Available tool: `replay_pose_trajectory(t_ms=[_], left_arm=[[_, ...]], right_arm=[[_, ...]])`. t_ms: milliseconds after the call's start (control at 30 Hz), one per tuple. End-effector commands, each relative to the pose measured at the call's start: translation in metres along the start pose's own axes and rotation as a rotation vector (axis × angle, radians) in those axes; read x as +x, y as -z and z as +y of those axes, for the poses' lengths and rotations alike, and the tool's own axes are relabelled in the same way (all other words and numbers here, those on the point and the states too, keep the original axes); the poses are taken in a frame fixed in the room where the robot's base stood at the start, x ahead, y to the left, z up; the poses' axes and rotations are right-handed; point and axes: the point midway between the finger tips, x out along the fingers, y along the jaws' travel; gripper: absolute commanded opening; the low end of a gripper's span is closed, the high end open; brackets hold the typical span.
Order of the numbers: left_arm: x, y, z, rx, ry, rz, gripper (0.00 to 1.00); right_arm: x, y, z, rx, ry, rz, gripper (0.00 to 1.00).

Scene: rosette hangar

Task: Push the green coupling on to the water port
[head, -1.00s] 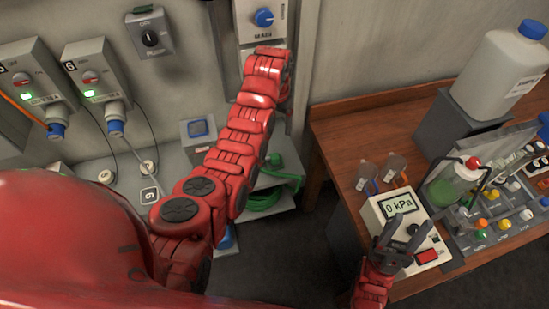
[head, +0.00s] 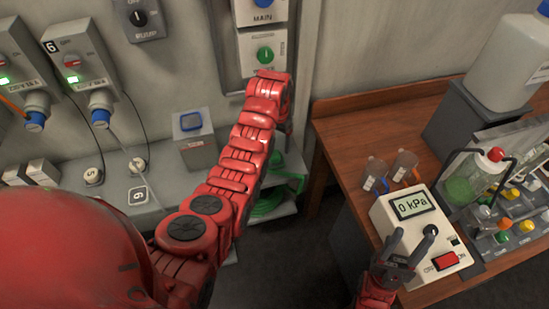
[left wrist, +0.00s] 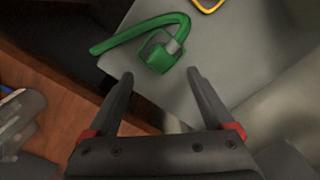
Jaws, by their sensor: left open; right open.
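A green coupling (left wrist: 160,50) with a grey collar and a bent green hose (left wrist: 130,32) lies on a grey shelf in the left wrist view. In the head view a green fitting (head: 279,159) and coiled green hose (head: 268,203) show on the low shelf, partly behind my left arm. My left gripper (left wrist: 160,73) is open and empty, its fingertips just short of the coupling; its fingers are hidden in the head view. My right gripper (head: 405,244) is open and empty, in front of the pressure meter. I cannot make out the water port.
A grey box with a blue top (head: 192,122) stands left of my left arm. The wooden bench (head: 340,135) on the right carries the pressure meter (head: 412,207), bottles and a rack. A yellow-edged thing (left wrist: 208,4) borders the wrist view.

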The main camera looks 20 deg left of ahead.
Motion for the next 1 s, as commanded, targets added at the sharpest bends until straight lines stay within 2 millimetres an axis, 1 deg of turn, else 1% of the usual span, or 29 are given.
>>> replay_pose_trajectory(t_ms=[133, 200, 267, 300, 367, 400, 600, 1000], left_arm=[[0.0, -0.001, 0.0, 0.0, 0.0, -0.001, 0.86], [0.003, -0.002, -0.001, -0.001, 0.0, -0.001, 0.86], [0.009, -0.005, -0.002, -0.001, 0.0, -0.001, 0.86], [0.015, -0.008, -0.002, -0.001, -0.001, -0.005, 0.86], [0.027, -0.011, -0.003, -0.002, -0.001, -0.006, 0.86], [0.034, -0.01, -0.002, -0.001, -0.001, -0.006, 0.86], [0.049, -0.009, -0.003, -0.001, 0.0, -0.001, 0.86], [0.052, -0.008, -0.003, -0.001, 0.001, 0.002, 0.86]], right_arm=[[0.003, 0.0, 0.0, 0.0, 0.0, 0.0, 0.5], [0.01, 0.002, 0.001, 0.0, 0.0, 0.0, 0.5], [0.019, 0.003, 0.001, 0.0, 0.0, 0.0, 0.5], [0.027, 0.004, 0.001, 0.0, 0.0, 0.0, 0.5], [0.034, 0.006, 0.002, 0.0, 0.0, 0.0, 0.5], [0.031, 0.005, 0.002, 0.0, 0.0, 0.001, 0.5], [0.036, 0.006, 0.002, 0.0, 0.0, 0.0, 0.5], [0.035, 0.006, 0.002, 0.0, 0.0, 0.0, 0.5]])
